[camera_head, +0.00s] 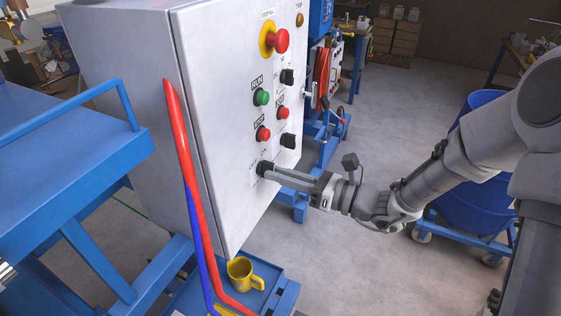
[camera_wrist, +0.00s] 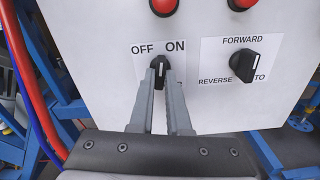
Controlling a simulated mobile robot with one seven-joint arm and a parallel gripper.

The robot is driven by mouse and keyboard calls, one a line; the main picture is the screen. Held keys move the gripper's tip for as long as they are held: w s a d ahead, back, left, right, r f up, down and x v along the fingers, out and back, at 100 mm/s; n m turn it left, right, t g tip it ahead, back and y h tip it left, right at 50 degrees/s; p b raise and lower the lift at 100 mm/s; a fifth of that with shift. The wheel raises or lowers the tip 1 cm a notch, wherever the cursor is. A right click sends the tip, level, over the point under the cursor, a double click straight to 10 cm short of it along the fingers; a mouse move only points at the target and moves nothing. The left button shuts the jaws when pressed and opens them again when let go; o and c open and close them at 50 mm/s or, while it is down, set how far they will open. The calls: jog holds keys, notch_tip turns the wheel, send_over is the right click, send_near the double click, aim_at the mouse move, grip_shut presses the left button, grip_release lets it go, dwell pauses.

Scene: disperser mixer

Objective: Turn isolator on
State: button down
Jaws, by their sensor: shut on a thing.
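The isolator is a black rotary knob (camera_wrist: 159,64) on a white label reading OFF at left and ON at right, low on the light grey control cabinet (camera_head: 130,60). In the wrist view its white pointer mark stands close to vertical, between the two words. My gripper (camera_wrist: 160,78) reaches the panel from the front, with its two grey fingers closed around the knob's sides. In the head view my gripper (camera_head: 269,171) meets the panel at its lower part, and the fingers hide much of the knob.
A forward/reverse selector (camera_wrist: 244,66) sits right of the isolator, with red buttons above. Higher up are a green RUN button (camera_head: 261,97) and a red emergency stop (camera_head: 277,41). A yellow mug (camera_head: 241,273) stands below the cabinet. Open floor lies to the right.

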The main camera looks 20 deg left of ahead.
jog(key=shift+m+p, duration=2.8)
jog(key=shift+p, duration=0.05)
jog(key=c, duration=0.9)
grip_release()
jog(key=d, duration=0.5)
jog(key=s+d+b, duration=0.1)
jog(key=d, duration=0.5)
jog(key=d+b, duration=0.1)
jog(key=d, duration=0.5)
jog(key=shift+s+d, duration=0.15)
jog(key=shift+s, duration=0.1)
